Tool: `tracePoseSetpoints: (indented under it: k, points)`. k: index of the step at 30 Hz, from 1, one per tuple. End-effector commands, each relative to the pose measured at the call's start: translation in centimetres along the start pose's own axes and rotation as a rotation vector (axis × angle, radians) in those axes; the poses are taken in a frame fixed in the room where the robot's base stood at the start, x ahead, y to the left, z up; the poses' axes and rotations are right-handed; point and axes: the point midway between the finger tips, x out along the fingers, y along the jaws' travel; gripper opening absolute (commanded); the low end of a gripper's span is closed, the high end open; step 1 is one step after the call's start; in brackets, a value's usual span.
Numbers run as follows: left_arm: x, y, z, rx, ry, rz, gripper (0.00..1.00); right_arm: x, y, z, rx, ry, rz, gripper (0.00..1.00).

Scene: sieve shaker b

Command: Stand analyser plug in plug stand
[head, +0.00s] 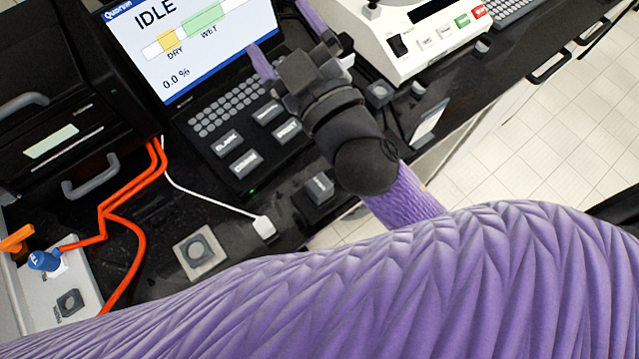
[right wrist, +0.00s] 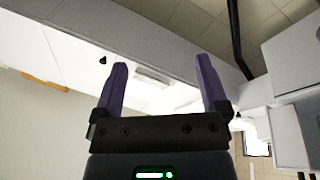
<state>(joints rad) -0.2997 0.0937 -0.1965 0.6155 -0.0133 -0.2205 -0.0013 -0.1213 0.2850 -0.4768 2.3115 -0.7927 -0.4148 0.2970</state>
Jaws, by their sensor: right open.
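The analyser plug appears to be the small white plug (head: 264,228) at the end of a white cable on the black bench, near its front edge. A light grey square block with a dark round centre (head: 185,246), probably the plug stand, sits to its lower left, apart from it. My right gripper (head: 286,38) is over the analyser's keypad, away from the plug. Its purple fingers are spread and empty, also in the right wrist view (right wrist: 162,85). My left gripper is not in view.
The analyser screen (head: 190,45) reads IDLE. Orange cables (head: 130,195) and a blue plug (head: 45,261) are at the left. A dark block (head: 319,187) lies right of the white plug. A white instrument (head: 430,45) stands upper right. My purple arm covers the bottom.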

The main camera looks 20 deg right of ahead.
Motion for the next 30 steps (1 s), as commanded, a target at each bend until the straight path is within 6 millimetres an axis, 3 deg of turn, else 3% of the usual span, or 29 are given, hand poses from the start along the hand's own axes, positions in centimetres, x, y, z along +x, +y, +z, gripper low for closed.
tracePoseSetpoints:
  k: [3,6,9,11,14,16,19,24,30]
  points:
    - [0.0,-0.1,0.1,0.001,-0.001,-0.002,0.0,0.4,-2.0,-5.3,-0.133,0.312,-0.08,0.94]
    - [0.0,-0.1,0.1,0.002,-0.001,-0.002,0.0,-0.7,-5.0,-9.1,-0.269,0.579,-0.2,0.94]
    - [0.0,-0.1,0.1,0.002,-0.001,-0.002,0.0,-3.0,-8.9,-11.2,-0.43,0.829,-0.372,0.94]
    - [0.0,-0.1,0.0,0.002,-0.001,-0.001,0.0,-4.7,-11.3,-11.3,-0.538,0.962,-0.501,0.94]
    - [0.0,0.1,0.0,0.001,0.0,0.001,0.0,-7.6,-14.9,-9.5,-0.734,1.132,-0.747,0.94]
    - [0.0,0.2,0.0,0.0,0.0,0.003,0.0,-9.3,-16.6,-7.0,-0.875,1.206,-0.935,0.94]
    - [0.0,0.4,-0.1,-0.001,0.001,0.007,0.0,-11.0,-17.6,-2.5,-1.078,1.242,-1.207,0.94]
    - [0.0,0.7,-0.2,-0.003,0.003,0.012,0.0,-12.1,-15.8,5.6,-1.396,1.135,-1.645,0.94]
    - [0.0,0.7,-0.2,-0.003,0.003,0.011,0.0,-11.7,-11.2,11.6,-1.647,0.876,-1.998,0.94]
